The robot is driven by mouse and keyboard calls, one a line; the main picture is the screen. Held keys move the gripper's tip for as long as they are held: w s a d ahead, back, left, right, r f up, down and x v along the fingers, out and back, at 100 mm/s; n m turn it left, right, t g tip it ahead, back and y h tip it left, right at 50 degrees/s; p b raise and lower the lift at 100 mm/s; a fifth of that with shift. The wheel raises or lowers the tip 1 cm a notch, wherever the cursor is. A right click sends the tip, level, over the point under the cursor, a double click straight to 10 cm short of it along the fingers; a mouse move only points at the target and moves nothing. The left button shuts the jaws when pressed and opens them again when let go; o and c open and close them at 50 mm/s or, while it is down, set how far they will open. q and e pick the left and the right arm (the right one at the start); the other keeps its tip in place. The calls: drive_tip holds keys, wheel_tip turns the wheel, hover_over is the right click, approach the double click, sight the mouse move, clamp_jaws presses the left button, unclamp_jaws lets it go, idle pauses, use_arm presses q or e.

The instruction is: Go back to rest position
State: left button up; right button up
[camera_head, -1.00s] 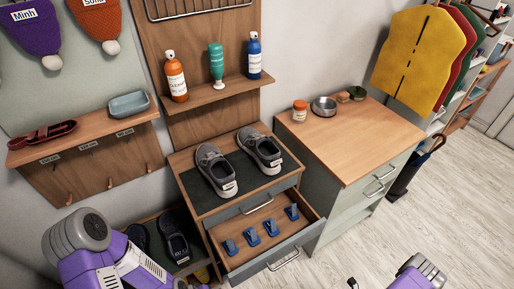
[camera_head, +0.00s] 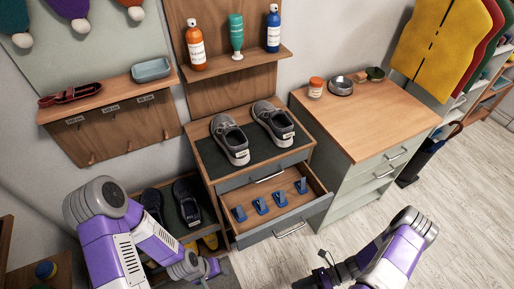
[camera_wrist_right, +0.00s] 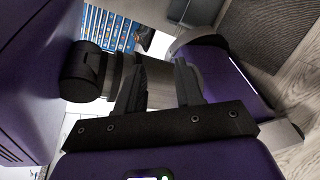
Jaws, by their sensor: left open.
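My left arm comes in from the lower left in the head view, with my left gripper (camera_head: 205,269) low in front of the shoe rack; it is open, and no object shows in it. My right arm is at the lower right, and my right gripper (camera_head: 322,270) is over the floor in front of the open drawer. In the right wrist view the two black fingers of the right gripper (camera_wrist_right: 160,85) stand apart with nothing between them.
A drawer (camera_head: 318,206) holding several blue pieces stands open beneath two grey shoes (camera_head: 231,139). A wooden-topped cabinet (camera_head: 365,118) stands right of it. Dark shoes (camera_head: 187,202) sit on a low rack at left. The floor (camera_head: 455,220) at right is clear.

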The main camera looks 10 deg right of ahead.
drive_tip(key=w+a+r+n+t+h, duration=0.1)
drive_tip(key=w+a+r+n+h, duration=0.1)
drive_tip(key=n, duration=1)
drive_tip(key=w+a+r+n+t+h, duration=0.1)
drive_tip(key=w+a+r+n+h, duration=0.1)
drive_tip(key=w+a+n+h, duration=0.3)
drive_tip(key=a+n+h, duration=0.1)
drive_tip(key=n+h, duration=0.2)
drive_tip(key=n, duration=0.4)
drive_tip(key=shift+w+a+n, duration=0.2)
drive_tip(key=shift+n, duration=0.2)
drive_tip(key=shift+d, duration=0.1)
